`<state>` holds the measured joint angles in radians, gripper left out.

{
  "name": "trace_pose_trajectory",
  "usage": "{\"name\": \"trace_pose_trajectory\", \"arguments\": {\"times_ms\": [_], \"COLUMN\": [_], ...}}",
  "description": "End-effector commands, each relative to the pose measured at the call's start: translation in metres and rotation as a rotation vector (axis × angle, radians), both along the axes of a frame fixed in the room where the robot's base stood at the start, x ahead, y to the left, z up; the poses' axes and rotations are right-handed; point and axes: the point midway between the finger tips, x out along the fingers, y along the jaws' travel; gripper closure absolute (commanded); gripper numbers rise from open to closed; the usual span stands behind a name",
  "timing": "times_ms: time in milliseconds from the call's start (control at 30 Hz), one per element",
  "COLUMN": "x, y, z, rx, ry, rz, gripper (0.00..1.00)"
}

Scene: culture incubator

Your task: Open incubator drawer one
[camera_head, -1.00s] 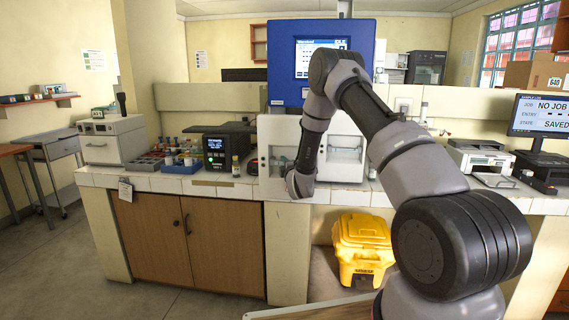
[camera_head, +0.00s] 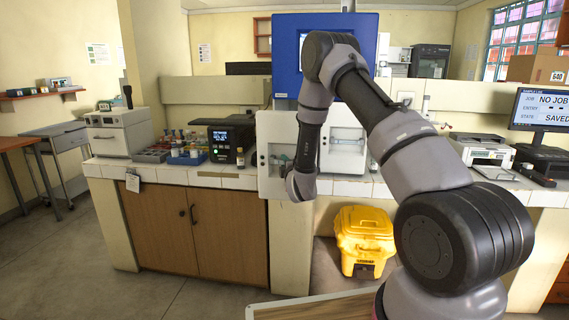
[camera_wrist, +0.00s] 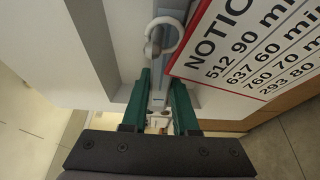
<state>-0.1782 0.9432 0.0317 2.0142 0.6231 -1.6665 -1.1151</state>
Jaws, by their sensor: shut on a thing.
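The incubator (camera_head: 327,30) stands on the counter in the head view, with a blue upper body, a screen and white fronts below. Its left white drawer front (camera_head: 268,188) sticks out toward me past the counter edge, and small items show behind it. My gripper (camera_wrist: 161,88) has green fingers closed on a narrow grey upright handle (camera_wrist: 159,96) in the wrist view. A white ring (camera_wrist: 164,36) hangs around the grey part just beyond the fingertips. In the head view, my wrist hides the fingers and the handle.
A red-bordered notice card (camera_wrist: 262,50) hangs close right of the fingers. A dark device (camera_head: 228,139) and blue bottle rack (camera_head: 187,159) stand left of the incubator. A yellow bin (camera_head: 364,238) is below the counter. Open floor lies at front left.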

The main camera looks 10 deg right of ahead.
Motion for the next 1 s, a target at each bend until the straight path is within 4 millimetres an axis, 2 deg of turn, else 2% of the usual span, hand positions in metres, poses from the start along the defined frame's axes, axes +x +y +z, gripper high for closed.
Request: {"name": "trace_pose_trajectory", "arguments": {"times_ms": [200, 233, 300, 667, 767, 1000], "x": [0.0, 0.0, 0.0, -0.003, -0.014, -0.061], "y": [-0.001, -0.001, -0.001, 0.0, -0.001, -0.005], "z": [-0.001, -0.001, -0.001, -0.001, -0.001, -0.001], "rx": [0.0, 0.0, 0.0, 0.0, 0.0, -0.001], "ry": [0.003, 0.003, 0.003, 0.002, 0.003, 0.005], "rz": [-0.002, -0.002, -0.002, 0.0, -0.001, 0.0], "gripper": [1.0, 0.65, 0.43, 0.43, 0.43, 0.43]}}
